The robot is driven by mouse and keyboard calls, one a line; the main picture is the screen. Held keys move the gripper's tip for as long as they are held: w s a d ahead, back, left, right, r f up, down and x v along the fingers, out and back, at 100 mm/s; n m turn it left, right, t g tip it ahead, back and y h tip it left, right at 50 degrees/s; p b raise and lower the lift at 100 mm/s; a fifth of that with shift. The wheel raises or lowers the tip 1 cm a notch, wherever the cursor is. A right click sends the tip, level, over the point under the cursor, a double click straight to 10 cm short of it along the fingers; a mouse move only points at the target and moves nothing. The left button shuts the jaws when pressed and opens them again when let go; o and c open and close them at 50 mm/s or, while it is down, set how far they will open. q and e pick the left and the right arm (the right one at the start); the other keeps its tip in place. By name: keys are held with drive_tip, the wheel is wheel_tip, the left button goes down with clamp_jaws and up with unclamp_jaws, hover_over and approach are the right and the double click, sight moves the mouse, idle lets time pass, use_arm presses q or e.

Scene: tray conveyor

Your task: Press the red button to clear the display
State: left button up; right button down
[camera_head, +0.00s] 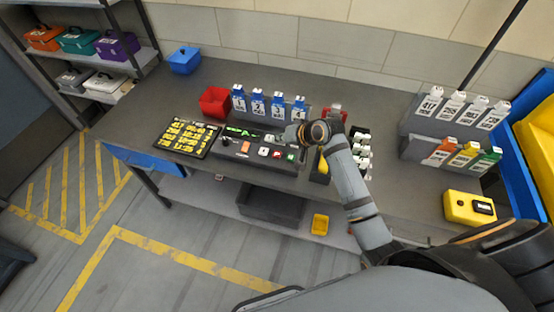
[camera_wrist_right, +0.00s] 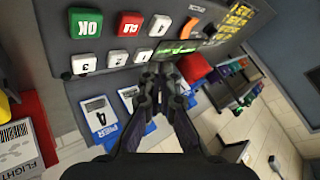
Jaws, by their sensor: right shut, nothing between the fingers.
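The control panel (camera_head: 230,146) stands on the dark workbench, with a small lit green display (camera_head: 240,132). The red button (camera_head: 277,154) sits on its front right, beside a green button (camera_head: 290,157). In the right wrist view the red button (camera_wrist_right: 130,23) lies between the green OK button (camera_wrist_right: 85,28) and a white 0 key (camera_wrist_right: 160,25); the display (camera_wrist_right: 180,47) also shows. My right gripper (camera_head: 287,134) is shut and empty over the panel's rear right. Its fingertips (camera_wrist_right: 162,70) are near the white number keys, apart from the red button. My left gripper is out of view.
Several blue-labelled bottles (camera_head: 257,103) stand behind the panel. A black tray with yellow tiles (camera_head: 160,136) and a red bin (camera_head: 214,102) are to the left. Right of my forearm are white pieces (camera_head: 360,152) and a yellow device (camera_head: 468,208).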

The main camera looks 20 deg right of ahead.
sight(279, 155)
wheel_tip(279, 155, down, 2)
drive_tip(key=shift+f+b, duration=0.1)
drive_tip(key=shift+b, duration=0.5)
drive_tip(key=shift+f+b, duration=0.3)
drive_tip(key=shift+f, duration=0.6)
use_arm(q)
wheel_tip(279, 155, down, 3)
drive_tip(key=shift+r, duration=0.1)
use_arm(e)
drive_tip(key=shift+f, duration=0.2)
drive_tip(key=shift+f, duration=0.25)
drive_tip(key=shift+f, duration=0.5)
idle(0.5)
use_arm(q)
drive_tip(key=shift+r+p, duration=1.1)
drive_tip(key=shift+p, duration=0.05)
use_arm(e)
drive_tip(key=shift+r, duration=0.9)
